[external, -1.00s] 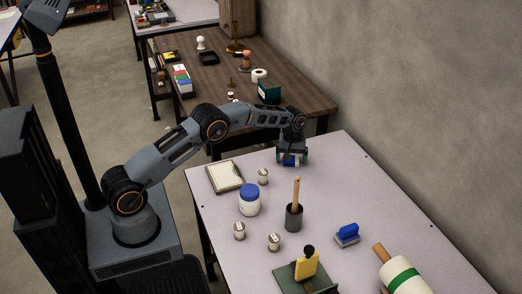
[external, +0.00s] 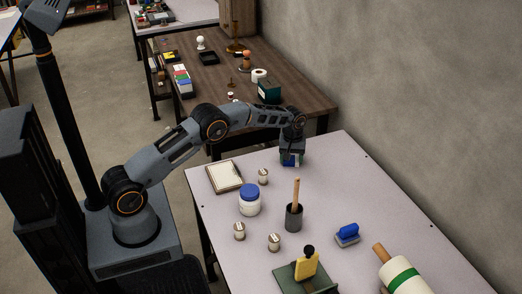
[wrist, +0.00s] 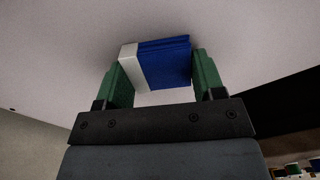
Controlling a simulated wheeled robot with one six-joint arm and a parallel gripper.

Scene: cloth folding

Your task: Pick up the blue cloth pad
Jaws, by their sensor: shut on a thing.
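The blue cloth pad (wrist: 166,62) is a folded blue block with a white band at its left side in the wrist view. It sits between the two green fingers of my gripper (wrist: 160,75), which is shut on it. In the external view my gripper (external: 291,160) points down at the far end of the light table, with a little of the blue pad showing between the fingers. I cannot tell whether the pad touches the tabletop.
The table right of my gripper is clear.

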